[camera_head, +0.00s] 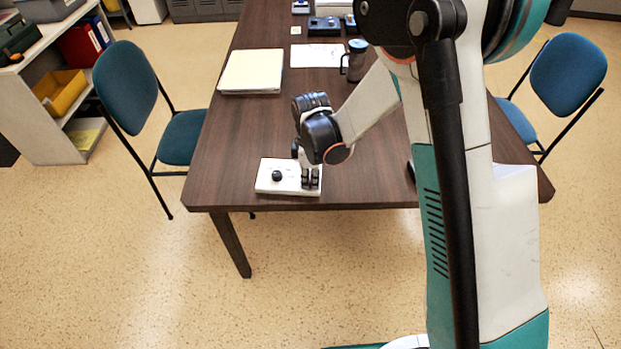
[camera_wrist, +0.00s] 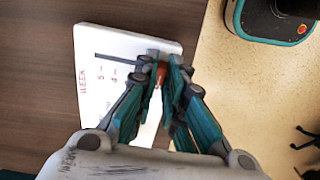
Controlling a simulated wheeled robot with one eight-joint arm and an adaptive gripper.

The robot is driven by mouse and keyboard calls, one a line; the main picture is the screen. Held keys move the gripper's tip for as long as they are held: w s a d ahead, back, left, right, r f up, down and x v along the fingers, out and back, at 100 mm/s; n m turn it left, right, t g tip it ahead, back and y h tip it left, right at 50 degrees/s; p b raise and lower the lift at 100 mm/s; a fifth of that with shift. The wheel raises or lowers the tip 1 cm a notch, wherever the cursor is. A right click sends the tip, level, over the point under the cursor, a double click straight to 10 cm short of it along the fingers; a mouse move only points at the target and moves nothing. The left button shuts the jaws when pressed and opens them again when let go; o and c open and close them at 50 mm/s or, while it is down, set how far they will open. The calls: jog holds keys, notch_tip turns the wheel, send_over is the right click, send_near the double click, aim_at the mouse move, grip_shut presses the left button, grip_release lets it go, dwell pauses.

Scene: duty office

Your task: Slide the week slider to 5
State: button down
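The white slider panel (camera_head: 265,187) lies flat near the table's front edge. In the wrist view the panel (camera_wrist: 125,42) shows red lettering reading WEEK and the marks 5 and 4, with a dark slot (camera_wrist: 112,56) running alongside. My gripper (camera_head: 310,182) points down at the panel's right side. In the wrist view the fingers of my gripper (camera_wrist: 164,72) are close together on both sides of a small orange-brown slider knob (camera_wrist: 160,74), at the slot's end away from the WEEK lettering. The lower marks are hidden behind my fingers.
A round black knob (camera_head: 277,175) stands on the panel, left of my gripper. A white binder (camera_head: 252,71), a paper sheet (camera_head: 316,55) and a dark mug (camera_head: 356,60) are farther back on the table (camera_head: 235,130). Blue chairs (camera_head: 125,85) flank it.

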jog(key=w, duration=0.4)
jog(key=w+d, duration=0.1)
jog(key=w, duration=0.2)
jog(key=shift+w, duration=0.1)
jog(key=c, duration=1.7)
grip_release()
jog(key=shift+r, duration=0.1)
notch_tip(320, 180, up, 12)
jog(key=shift+f, duration=0.1)
